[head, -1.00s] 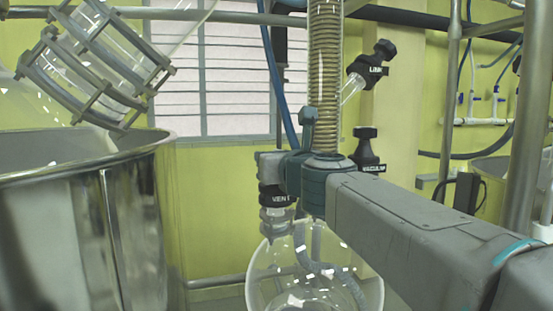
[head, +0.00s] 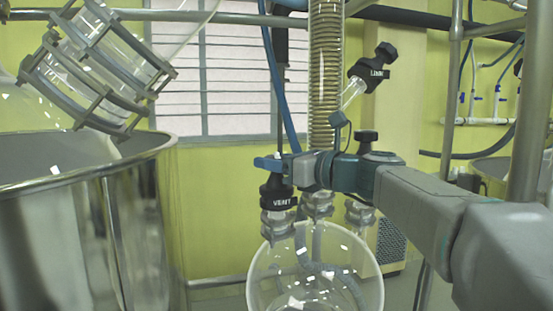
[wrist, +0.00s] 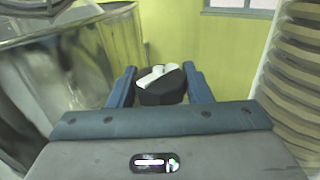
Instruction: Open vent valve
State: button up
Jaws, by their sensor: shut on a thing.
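The vent valve (head: 278,200) has a black cap with a white "VENT" label and sits on a neck at the upper left of the round glass flask (head: 315,275). My gripper (head: 275,162) comes in from the right, past the front of the glass column, and its fingers are at the top of the vent valve. In the wrist view the black valve top (wrist: 161,86), with a pale marking, lies between my two blue fingers. My gripper is shut on it. The lower part of the valve is hidden in the wrist view.
A coiled glass column (head: 326,80) rises close beside my gripper. A black-capped valve (head: 375,68) juts out to its right, and another black knob (head: 366,138) stands behind my arm. A large steel vessel (head: 90,220) fills the left side.

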jog(key=o, duration=0.8)
jog(key=shift+c, duration=0.2)
jog(key=shift+t, duration=0.3)
jog(key=m+t+h+b, duration=0.1)
jog(key=m+t+h, duration=0.2)
jog(key=h, duration=0.1)
jog(key=shift+m+t, duration=0.3)
jog(key=shift+m, duration=0.1)
jog(key=shift+m+t+h, duration=0.65)
jog(key=shift+m+h, duration=0.5)
jog(key=shift+h, duration=0.6)
jog(key=shift+m+t+h, duration=0.65)
jog(key=shift+m+h, duration=0.5)
jog(key=shift+h, duration=0.6)
